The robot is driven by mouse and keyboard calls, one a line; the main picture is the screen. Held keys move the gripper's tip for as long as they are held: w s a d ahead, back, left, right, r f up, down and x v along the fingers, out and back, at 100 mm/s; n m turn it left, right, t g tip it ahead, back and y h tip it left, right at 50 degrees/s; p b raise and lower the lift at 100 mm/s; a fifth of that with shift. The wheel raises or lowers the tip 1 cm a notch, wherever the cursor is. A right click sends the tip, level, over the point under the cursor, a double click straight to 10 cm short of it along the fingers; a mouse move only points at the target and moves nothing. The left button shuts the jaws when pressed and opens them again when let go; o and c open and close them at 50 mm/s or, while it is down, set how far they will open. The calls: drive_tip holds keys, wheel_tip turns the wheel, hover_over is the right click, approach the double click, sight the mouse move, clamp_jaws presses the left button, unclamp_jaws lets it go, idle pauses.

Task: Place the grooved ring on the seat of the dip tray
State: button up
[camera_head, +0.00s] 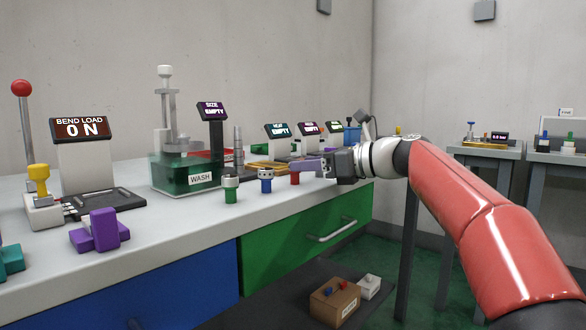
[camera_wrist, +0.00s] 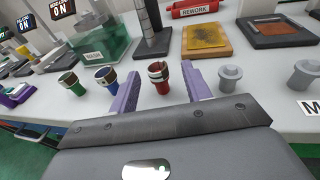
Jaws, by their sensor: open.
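Three short posts stand in a row on the bench: green (camera_head: 231,195), blue (camera_head: 266,187) and red (camera_head: 295,179). Each carries a silvery ring-like top. The ring (camera_wrist: 157,70) on the red post (camera_wrist: 161,87) has a dark and red break in its face, perhaps a groove; I cannot tell for sure which ring is the grooved one. My gripper (camera_wrist: 164,75) is open, its purple fingers on either side of the red post. The green tank marked WASH (camera_head: 180,176), with a metal frame and white knob, may be the dip tray. I cannot make out its seat.
Grey knobbed pieces (camera_wrist: 229,77) stand right of the red post. A yellow-brown board (camera_wrist: 207,42) and a red REWORK sign (camera_wrist: 195,10) lie behind. The bend load stand (camera_head: 85,165) and a purple block (camera_head: 100,232) are at left. The bench's front strip is mostly clear.

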drive_tip(key=x, duration=0.3)
drive_tip(key=shift+a+r, duration=0.1)
drive_tip(key=shift+a, duration=0.25)
drive_tip(key=shift+s, duration=0.1)
clamp_jaws()
drive_tip(key=shift+r, duration=0.1)
